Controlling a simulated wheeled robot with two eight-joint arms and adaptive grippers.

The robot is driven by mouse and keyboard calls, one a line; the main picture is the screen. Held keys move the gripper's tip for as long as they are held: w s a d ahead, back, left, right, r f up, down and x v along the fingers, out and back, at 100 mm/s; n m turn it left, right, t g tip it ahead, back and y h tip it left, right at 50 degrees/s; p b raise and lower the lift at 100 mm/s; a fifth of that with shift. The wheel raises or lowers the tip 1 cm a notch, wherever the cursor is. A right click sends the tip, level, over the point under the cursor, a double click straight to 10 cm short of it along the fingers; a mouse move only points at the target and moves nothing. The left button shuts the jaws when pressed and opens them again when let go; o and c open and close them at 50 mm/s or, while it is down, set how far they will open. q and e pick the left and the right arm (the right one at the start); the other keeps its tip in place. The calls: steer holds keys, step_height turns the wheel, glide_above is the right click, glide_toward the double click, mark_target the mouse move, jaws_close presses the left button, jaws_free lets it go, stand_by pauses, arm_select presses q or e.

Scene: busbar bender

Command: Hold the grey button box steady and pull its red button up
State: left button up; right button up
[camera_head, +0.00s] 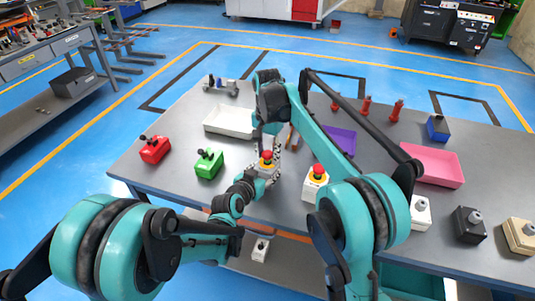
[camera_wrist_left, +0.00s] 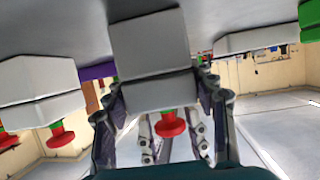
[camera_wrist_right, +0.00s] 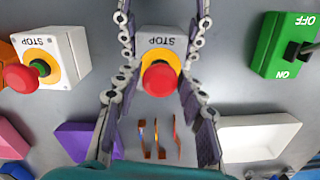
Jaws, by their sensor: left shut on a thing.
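The grey button box (camera_head: 267,171) stands near the front middle of the table, its red button (camera_head: 266,156) on top. My left gripper (camera_head: 262,174) is shut on the box's sides; the left wrist view shows the box (camera_wrist_left: 152,50) between its fingers (camera_wrist_left: 160,95), with the red button (camera_wrist_left: 170,126) showing below. My right gripper (camera_head: 272,142) is above the box, pointing down. In the right wrist view its fingers (camera_wrist_right: 163,35) are spread, one on each side of the red button (camera_wrist_right: 160,79) and yellow ring, with gaps at both sides.
A second red-button box (camera_head: 316,184) stands close on the right. A green switch box (camera_head: 208,163) and a red one (camera_head: 155,149) stand on the left. A white tray (camera_head: 228,121), purple tray (camera_head: 341,140) and pink tray (camera_head: 436,165) lie around. Copper-coloured strips (camera_wrist_right: 160,140) lie behind the box.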

mark_target(267, 153)
steer(key=shift+o, duration=0.6)
step_height(267, 153, up, 12)
stand_by(0.4)
arm_select(q)
steer(key=o, duration=1.4)
steer(key=shift+s, duration=0.1)
